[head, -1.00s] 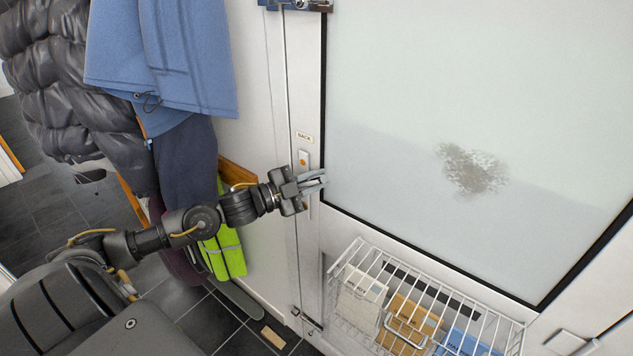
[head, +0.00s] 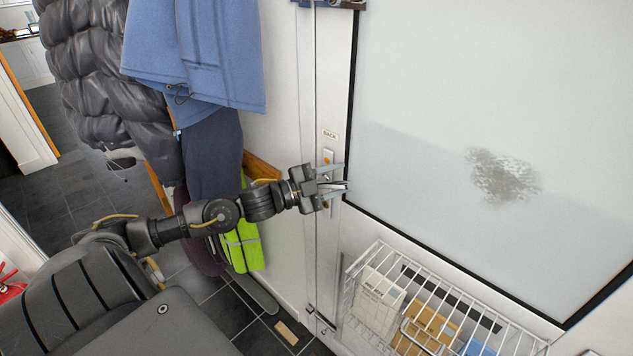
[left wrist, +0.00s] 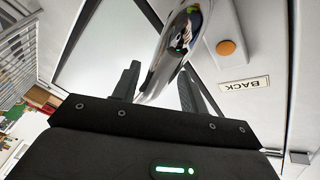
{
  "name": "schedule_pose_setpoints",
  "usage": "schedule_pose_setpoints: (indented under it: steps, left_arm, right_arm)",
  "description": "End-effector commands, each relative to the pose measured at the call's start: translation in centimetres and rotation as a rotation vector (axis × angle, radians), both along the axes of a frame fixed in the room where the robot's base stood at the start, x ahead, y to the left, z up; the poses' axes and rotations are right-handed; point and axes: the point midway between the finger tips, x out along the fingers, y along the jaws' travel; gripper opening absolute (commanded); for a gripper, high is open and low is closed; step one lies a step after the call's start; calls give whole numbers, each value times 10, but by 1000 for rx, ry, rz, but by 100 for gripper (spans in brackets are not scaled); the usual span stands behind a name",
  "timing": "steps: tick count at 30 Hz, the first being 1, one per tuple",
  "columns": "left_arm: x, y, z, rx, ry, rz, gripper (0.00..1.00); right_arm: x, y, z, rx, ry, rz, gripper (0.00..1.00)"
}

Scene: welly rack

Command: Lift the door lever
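The chrome door lever (left wrist: 178,50) shows in the left wrist view, reaching down between my two dark fingers. My left gripper (left wrist: 158,92) is open around it, with gaps visible beside the lever. In the head view my left gripper (head: 345,177) is at the door's left edge, just below the upper part of the lever's backplate (head: 328,157). The gripper hides most of the lever there. The backplate has an orange button (left wrist: 227,48), beside a "BACK" label (left wrist: 244,85). My right gripper is not in view.
The white door carries a large frosted pane (head: 440,90). A white wire basket (head: 440,300) with packets hangs below it. A dark padded jacket (head: 95,80), blue coat (head: 195,55) and yellow-green item (head: 243,240) hang left, close to my arm.

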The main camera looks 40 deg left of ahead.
Motion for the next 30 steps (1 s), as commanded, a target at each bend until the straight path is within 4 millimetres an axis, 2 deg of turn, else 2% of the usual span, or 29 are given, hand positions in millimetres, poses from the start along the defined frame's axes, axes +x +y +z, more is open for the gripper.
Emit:
schedule_pose_setpoints:
  steps: [4,15,24,30]
  left_arm:
    - [-18,9,-5,4,1,-1,41]
    - [-58,32,-6,1,4,1,41]
    - [-79,44,-7,-1,4,0,41]
    - [-85,47,-6,0,2,-1,41]
  right_arm:
    - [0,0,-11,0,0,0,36]
    - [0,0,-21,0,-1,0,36]
    - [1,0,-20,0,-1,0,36]
    - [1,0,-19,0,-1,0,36]
